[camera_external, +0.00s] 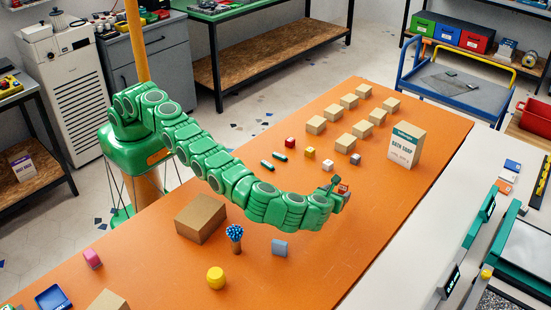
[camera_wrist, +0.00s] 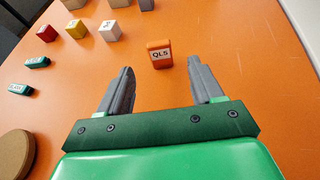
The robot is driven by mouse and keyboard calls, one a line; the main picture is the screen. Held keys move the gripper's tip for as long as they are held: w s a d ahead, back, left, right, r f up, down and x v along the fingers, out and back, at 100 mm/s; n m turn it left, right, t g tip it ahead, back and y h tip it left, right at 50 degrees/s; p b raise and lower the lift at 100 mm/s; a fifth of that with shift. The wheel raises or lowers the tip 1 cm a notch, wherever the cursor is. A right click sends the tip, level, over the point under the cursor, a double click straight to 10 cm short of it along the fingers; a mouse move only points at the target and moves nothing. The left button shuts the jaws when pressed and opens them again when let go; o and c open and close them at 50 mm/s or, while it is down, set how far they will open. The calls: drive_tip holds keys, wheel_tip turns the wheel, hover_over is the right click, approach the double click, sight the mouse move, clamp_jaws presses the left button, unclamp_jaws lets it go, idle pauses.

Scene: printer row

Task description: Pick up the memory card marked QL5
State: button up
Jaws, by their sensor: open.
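The memory card marked QL5 (camera_wrist: 160,57) is a small orange-red piece with a white label, on the orange table. In the external view my gripper (camera_external: 337,190) is low over the table at the end of the green arm, beside the small red card (camera_external: 344,188), partly hidden there.
Red (camera_external: 290,142), yellow (camera_external: 310,153) and white (camera_external: 327,165) cubes, and two teal sticks (camera_external: 273,160), lie left of the card. A Data Soap box (camera_external: 405,146) and several tan blocks (camera_external: 361,129) stand farther back.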

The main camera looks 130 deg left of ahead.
sight(343, 188)
drive_tip(key=shift+x, duration=3.95)
drive_tip(key=shift+c, duration=0.3)
drive_tip(key=c, duration=1)
